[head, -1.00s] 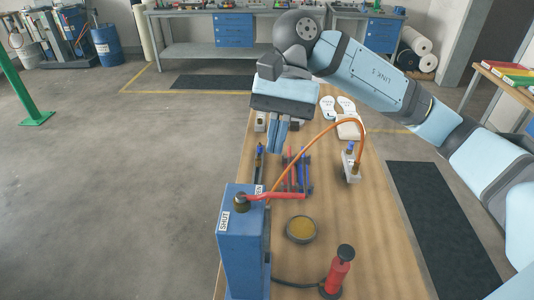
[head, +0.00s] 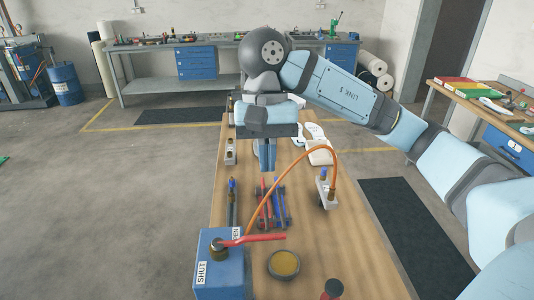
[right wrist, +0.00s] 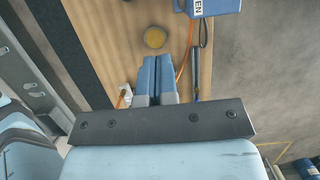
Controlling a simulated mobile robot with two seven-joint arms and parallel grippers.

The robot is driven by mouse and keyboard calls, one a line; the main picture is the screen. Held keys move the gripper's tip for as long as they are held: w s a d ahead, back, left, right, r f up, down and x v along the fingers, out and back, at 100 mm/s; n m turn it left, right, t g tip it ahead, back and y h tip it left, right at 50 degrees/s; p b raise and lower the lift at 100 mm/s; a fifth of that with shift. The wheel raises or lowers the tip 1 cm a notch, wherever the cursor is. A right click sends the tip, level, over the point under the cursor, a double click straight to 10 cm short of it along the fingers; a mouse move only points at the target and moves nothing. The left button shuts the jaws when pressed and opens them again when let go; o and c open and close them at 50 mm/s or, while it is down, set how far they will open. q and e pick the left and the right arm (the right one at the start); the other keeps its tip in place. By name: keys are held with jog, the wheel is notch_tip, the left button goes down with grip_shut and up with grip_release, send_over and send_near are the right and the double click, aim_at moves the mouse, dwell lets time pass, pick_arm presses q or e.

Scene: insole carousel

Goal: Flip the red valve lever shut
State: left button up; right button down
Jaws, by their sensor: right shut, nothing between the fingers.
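The red valve lever (head: 258,239) sits on a brass pivot on top of a blue box (head: 222,280) at the table's near left. It points right. The word SHUT is on the box's near left face and OPEN, partly covered, is beside the lever. My right gripper (head: 267,168) points down with closed, empty fingers, beyond the lever and apart from it. In the right wrist view its blue fingers (right wrist: 157,60) lie side by side. The box's corner (right wrist: 215,6) shows at that view's top; the lever does not show there. My left gripper is not in view.
An orange hose (head: 290,165) arches over the table to a metal fitting (head: 325,190). A rack of red and blue tools (head: 270,208) stands below my right gripper.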

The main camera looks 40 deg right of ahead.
aim_at(252, 240)
jog(key=s+a+f+p, duration=0.2)
jog(key=s+a+f, duration=0.1)
jog(key=s+f, duration=0.2)
notch_tip(252, 240, down, 2)
jog(key=shift+f, duration=0.1)
jog(key=shift+a, duration=0.1)
dwell(0.3)
